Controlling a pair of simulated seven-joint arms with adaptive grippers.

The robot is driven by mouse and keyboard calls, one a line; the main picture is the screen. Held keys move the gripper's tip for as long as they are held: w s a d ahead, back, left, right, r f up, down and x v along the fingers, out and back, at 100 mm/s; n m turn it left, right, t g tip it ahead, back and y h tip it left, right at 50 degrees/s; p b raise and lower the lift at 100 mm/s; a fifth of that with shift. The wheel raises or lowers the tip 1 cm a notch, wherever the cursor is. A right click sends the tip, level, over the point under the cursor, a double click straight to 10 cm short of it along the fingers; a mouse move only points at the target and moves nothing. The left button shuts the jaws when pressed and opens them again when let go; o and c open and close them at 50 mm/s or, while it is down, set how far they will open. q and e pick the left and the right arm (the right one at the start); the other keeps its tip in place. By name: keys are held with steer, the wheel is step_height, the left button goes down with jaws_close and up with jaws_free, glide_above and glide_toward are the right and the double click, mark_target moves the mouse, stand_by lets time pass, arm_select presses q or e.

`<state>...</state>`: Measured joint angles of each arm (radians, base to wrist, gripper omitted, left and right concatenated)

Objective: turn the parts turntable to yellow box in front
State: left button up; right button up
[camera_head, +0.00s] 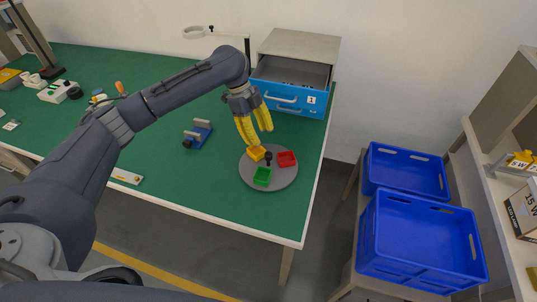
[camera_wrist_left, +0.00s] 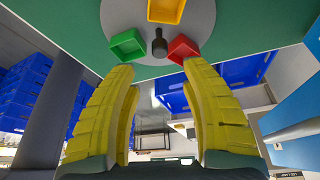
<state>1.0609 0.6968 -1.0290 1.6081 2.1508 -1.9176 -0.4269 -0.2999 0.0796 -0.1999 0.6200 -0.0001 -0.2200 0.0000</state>
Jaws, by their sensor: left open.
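The parts turntable (camera_head: 275,179) is a round grey disc near the right end of the green table. It carries a yellow box (camera_head: 256,153) at the back left, a red box (camera_head: 287,159) at the right and a green box (camera_head: 262,176) at the front. A dark knob (camera_head: 268,157) stands at its middle. My left gripper (camera_head: 257,138) has yellow fingers, is open and empty, and hangs just behind and above the yellow box. In the left wrist view the knob (camera_wrist_left: 159,45) shows beyond the spread fingertips (camera_wrist_left: 158,72). My right gripper is not in view.
A blue drawer unit (camera_head: 288,97) marked 1 stands open behind the turntable. A small blue vise (camera_head: 198,134) sits to its left. Two blue crates (camera_head: 405,171) stand right of the table, past a floor gap. The front table edge (camera_head: 230,224) is close to the turntable.

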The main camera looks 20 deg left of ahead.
mark_target(268, 154)
arm_select(q)
steer(key=x, duration=0.8)
steer(key=shift+d+f, duration=0.1)
steer(key=shift+f, duration=0.3)
steer(key=shift+o, duration=0.2)
jaws_close()
steer(key=shift+s, duration=0.1)
